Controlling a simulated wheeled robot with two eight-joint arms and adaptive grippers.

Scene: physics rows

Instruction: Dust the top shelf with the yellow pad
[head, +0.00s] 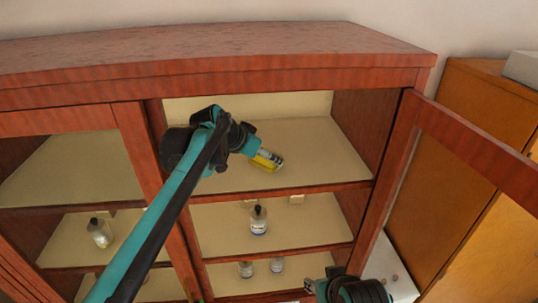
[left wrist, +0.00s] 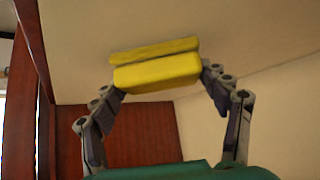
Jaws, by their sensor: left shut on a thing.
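The yellow pad (head: 266,162) is at the end of my left gripper (head: 262,154), inside the open cabinet bay at the height of the top shelf (head: 315,160). In the left wrist view my left gripper (left wrist: 162,82) is shut on the pad (left wrist: 157,73), with one finger at each end. The pad is close to the pale shelf surface (left wrist: 230,30); I cannot tell if they touch. The part of the shelf behind my left arm is hidden. My right gripper (head: 318,288) is low at the bottom edge of the head view, its fingers too small to read.
The red-brown cabinet (head: 240,80) has an open door (head: 470,140) on the right and a post (head: 143,150) on the left. A bottle (head: 259,220) stands one shelf below, with more lower down and another (head: 100,232) in the left bay. The visible top shelf is otherwise bare.

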